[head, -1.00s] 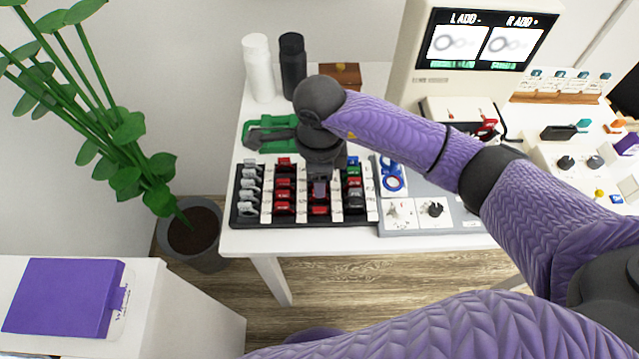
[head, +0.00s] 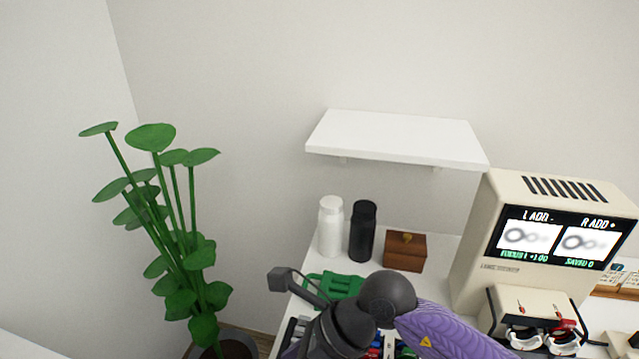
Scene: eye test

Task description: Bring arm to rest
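My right arm, in a purple sleeve, comes in from the lower right of the head view. Its dark grey wrist (head: 342,328) hangs over the front of the white table. The fingers are below the picture edge or hidden, so I cannot see whether they are open or shut or hold anything. A small dark box on a thin stalk (head: 285,281) sticks out to the left beside the wrist. My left gripper is not in view.
Behind the wrist are a green tool (head: 338,285), a white bottle (head: 330,227), a black bottle (head: 363,231) and a wooden box (head: 405,252). A beige screen machine (head: 540,235) stands right. A white shelf (head: 395,138) is above. A potted plant (head: 180,240) stands left.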

